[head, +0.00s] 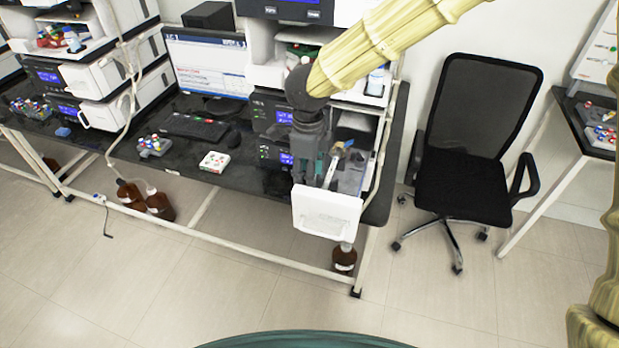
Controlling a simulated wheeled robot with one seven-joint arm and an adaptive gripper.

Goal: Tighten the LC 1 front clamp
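My gripper (318,178) points down at the right-hand instrument stack, over a pulled-out drawer with a white front (327,215). Its fingers are small and dark here, and I cannot tell whether they are open or shut on something. A small metallic and tan part (340,150) shows just right of the gripper, over the grey drawer interior. I cannot tell whether the gripper touches it. The front clamp cannot be made out with certainty. My arm and gripper hide part of the stack.
The black bench (255,178) holds a monitor (208,68), a keyboard (193,127), a vial rack (154,145) and a white tray with vials (214,161). Brown bottles (159,205) stand below. An office chair (470,150) is at the right. The front floor is clear.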

